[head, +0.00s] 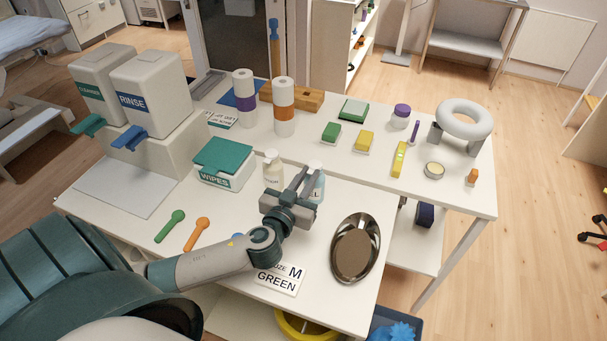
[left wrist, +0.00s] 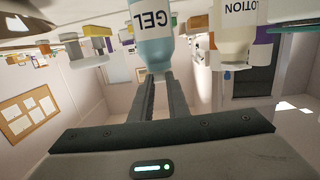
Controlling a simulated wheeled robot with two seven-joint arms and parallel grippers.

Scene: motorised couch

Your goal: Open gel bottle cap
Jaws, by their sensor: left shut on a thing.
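The gel bottle (head: 319,190) is pale blue and stands on the near table, partly hidden behind my left gripper in the head view. In the left wrist view the gel bottle (left wrist: 151,35) appears upside down, its GEL label inverted, with its top end at the fingertips. My left gripper (head: 301,178) reaches in at the top of the bottle. Its two fingers (left wrist: 162,78) are close together and shut on the cap, which they mostly hide. My right gripper is not in view.
A cream lotion bottle (head: 273,168) stands just left of the gel bottle. A wipes box (head: 227,165) is further left. Table space between the bottles and dish is narrow.

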